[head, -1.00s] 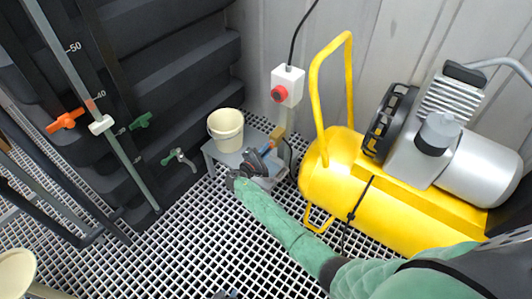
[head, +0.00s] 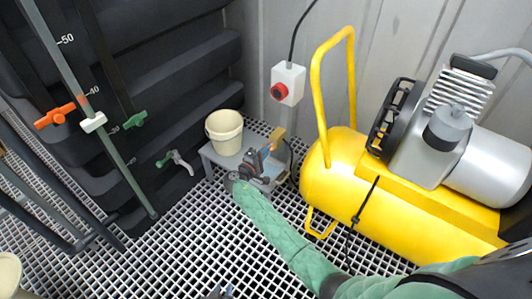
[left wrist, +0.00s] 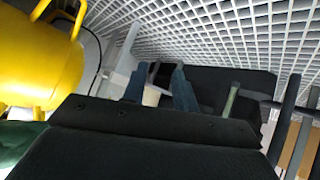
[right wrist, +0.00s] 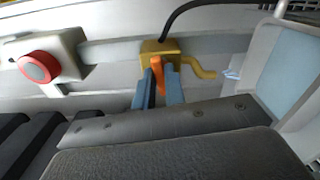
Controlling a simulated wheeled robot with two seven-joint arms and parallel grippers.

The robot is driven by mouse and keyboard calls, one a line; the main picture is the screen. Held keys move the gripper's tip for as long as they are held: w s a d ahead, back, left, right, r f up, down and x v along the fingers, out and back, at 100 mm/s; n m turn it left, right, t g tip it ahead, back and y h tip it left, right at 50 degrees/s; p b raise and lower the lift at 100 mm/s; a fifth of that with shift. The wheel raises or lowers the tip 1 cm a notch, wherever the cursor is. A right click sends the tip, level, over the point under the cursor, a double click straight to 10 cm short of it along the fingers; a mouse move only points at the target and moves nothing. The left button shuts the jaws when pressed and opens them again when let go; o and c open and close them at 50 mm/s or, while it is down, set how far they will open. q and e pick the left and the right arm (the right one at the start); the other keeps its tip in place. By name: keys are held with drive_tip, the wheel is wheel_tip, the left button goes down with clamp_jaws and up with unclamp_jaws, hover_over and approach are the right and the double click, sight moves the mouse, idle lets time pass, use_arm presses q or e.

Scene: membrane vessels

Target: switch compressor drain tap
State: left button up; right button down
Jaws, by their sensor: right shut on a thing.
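The brass drain tap (head: 278,134) is beside the yellow compressor tank, below the red-button switch box. In the right wrist view the tap body (right wrist: 160,48) is brass, with a curved brass spout and an orange lever (right wrist: 157,75). My right gripper (right wrist: 161,82) has its two fingers closed around the orange lever; it also shows in the head view (head: 267,153). The fingers hide part of the lever. My left gripper (head: 220,292) is low at the bottom edge of the head view. In the left wrist view its fingers (left wrist: 160,80) are apart with nothing held between them.
The yellow compressor (head: 400,205) stands right of the tap. A cream bucket (head: 224,132) stands on a low grey stand (head: 209,153). The switch box (head: 288,82) is on the wall. Orange, white and green valve handles are at left. The grated floor is open in the middle.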

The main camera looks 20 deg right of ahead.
use_arm(q)
drive_tip(key=w+r+t+h+b, duration=0.1)
drive_tip(key=w+r+t, duration=0.4)
drive_tip(key=r, duration=0.8)
drive_tip(key=w+d+r+t+b, duration=0.1)
drive_tip(key=w+r+t, duration=0.3)
drive_tip(key=r, duration=0.8)
drive_tip(key=shift+w+r+t+h, duration=0.4)
drive_tip(key=shift+w, duration=0.45)
use_arm(e)
drive_tip(key=shift+d+f+m, duration=0.1)
drive_tip(key=shift+f+m, duration=0.05)
drive_tip(key=shift+m, duration=0.85)
drive_tip(key=c, duration=1.5)
unclamp_jaws()
drive_tip(key=shift+o, duration=0.2)
